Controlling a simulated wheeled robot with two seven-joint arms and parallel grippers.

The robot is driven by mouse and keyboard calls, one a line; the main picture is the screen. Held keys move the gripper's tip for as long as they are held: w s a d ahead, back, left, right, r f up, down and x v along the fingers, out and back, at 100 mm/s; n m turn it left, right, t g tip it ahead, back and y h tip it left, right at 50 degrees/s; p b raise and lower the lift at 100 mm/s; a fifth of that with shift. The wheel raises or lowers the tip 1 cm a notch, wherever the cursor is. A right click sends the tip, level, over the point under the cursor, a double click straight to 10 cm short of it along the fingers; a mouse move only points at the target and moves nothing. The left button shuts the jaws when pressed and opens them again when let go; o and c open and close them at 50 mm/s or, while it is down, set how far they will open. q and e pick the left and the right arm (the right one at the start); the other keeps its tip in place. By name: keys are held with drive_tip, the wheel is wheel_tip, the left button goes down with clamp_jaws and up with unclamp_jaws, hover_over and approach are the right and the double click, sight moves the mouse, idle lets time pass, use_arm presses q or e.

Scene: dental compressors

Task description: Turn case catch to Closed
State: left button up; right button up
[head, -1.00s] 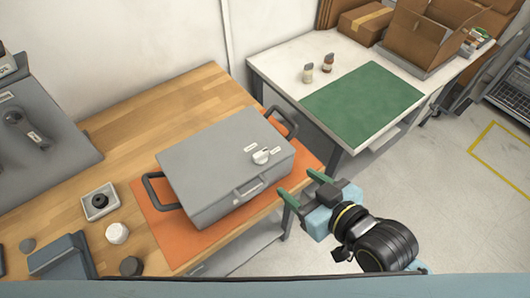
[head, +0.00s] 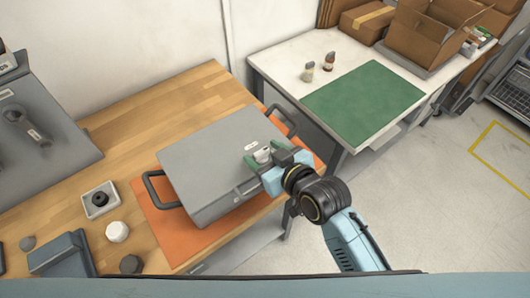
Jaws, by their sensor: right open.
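The grey case (head: 205,165) lies on an orange mat (head: 160,225) on the wooden bench, with a dark handle at each end. Its white catch knob (head: 262,155) is on the top face near the right side, with a small white label (head: 251,146) behind it. My right gripper (head: 261,157) is over the case top with its green fingers open on either side of the knob. Whether the fingers touch the knob cannot be told. The gripper hides the knob's front side and the second label. My left gripper is not in view.
A small square tray with a black round part (head: 100,200), a white round cap (head: 117,232) and dark discs stand left of the case. A white table (head: 285,65) with a green mat (head: 362,100), two small bottles and cardboard boxes stands at the back right.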

drive_tip(key=shift+w, duration=0.1)
drive_tip(key=c, duration=1)
